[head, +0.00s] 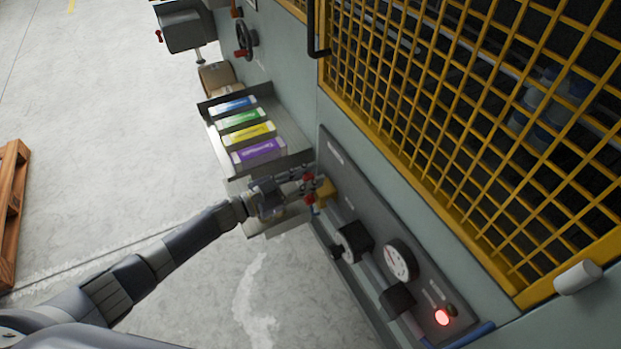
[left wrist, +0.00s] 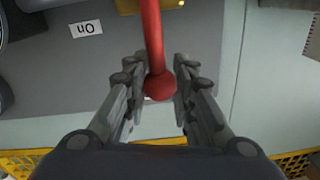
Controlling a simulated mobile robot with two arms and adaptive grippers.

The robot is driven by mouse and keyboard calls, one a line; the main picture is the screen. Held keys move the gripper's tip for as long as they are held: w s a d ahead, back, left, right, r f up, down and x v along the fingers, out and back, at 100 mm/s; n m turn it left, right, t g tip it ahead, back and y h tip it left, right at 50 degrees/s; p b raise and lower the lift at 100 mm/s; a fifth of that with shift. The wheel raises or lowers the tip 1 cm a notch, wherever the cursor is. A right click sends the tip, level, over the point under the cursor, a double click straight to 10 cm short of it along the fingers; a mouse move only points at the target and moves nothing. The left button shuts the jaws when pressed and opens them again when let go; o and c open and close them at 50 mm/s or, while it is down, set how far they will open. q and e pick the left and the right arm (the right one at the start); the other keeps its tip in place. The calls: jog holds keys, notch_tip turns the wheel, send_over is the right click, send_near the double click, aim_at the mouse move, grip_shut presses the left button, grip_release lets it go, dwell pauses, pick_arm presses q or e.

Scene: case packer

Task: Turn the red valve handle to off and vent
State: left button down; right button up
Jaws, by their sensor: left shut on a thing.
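The red valve handle (head: 309,200) is on the grey control panel (head: 337,150), in front of a brass-yellow valve body (head: 326,191). My left gripper (head: 303,184) reaches it from the left and is shut on it. In the left wrist view the red handle (left wrist: 153,35) comes down from the top edge, its ball end (left wrist: 160,87) between the fingers of the left gripper (left wrist: 160,80). An "On" label (left wrist: 86,29) shows upside down to the left of the handle. The gripper partly hides the handle in the head view. My right gripper is not in view.
A pressure gauge (head: 399,261) and a lit red lamp (head: 442,317) sit lower on the panel. A tray (head: 290,140) of coloured cartons juts out beside my left gripper. A yellow mesh guard (head: 420,140) is to the right. Floor at left is mostly clear.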

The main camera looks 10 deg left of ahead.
pick_arm(q)
jog(key=shift+a, duration=0.15)
jog(key=c, duration=1.3)
grip_release()
jog(key=v, duration=1.2)
jog(key=shift+f, duration=0.1)
